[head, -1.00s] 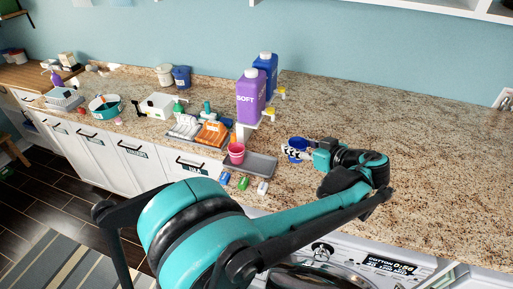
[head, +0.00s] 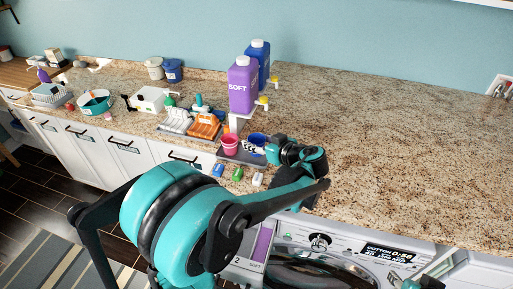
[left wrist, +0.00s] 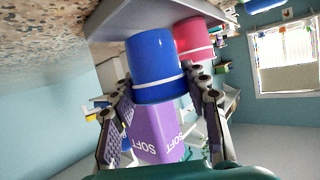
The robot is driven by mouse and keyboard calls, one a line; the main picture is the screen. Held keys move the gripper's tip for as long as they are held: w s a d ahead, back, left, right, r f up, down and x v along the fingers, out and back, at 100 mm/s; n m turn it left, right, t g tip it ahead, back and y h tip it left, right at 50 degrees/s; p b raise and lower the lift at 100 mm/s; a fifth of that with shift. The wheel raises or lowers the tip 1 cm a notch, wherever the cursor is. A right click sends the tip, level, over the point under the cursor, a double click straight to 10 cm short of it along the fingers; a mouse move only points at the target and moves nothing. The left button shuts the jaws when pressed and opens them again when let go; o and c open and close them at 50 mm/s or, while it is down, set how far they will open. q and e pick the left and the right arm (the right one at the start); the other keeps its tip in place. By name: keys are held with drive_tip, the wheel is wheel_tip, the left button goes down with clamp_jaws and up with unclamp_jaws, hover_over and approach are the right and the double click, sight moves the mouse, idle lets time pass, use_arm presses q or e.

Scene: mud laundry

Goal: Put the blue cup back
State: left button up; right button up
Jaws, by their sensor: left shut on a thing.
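The blue cup (head: 257,139) is held in my left gripper (head: 254,148), at the right end of the grey tray (head: 256,160). In the left wrist view the blue cup (left wrist: 156,66) sits between the two fingers, its base end toward the tray (left wrist: 118,20). I cannot tell whether it touches the tray. The pink cup (head: 230,145) stands on the tray just left of it. The pink cup also shows close beside it in the left wrist view (left wrist: 194,40). Part of my right gripper (head: 438,265) shows at the bottom right; its fingers are unclear.
Purple (head: 242,86) and blue (head: 259,62) detergent jugs stand behind the tray. Several small coloured items, including a green one (head: 237,174), lie in front of it. An orange brush (head: 205,126) lies in a tray to the left. The counter (head: 400,150) is clear on the right.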

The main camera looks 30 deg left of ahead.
use_arm(q)
wheel_tip(320, 180, down, 2)
drive_tip(key=shift+f, duration=0.1)
drive_tip(key=shift+f+b, duration=0.15)
drive_tip(key=shift+b, duration=0.2)
drive_tip(key=o, duration=1)
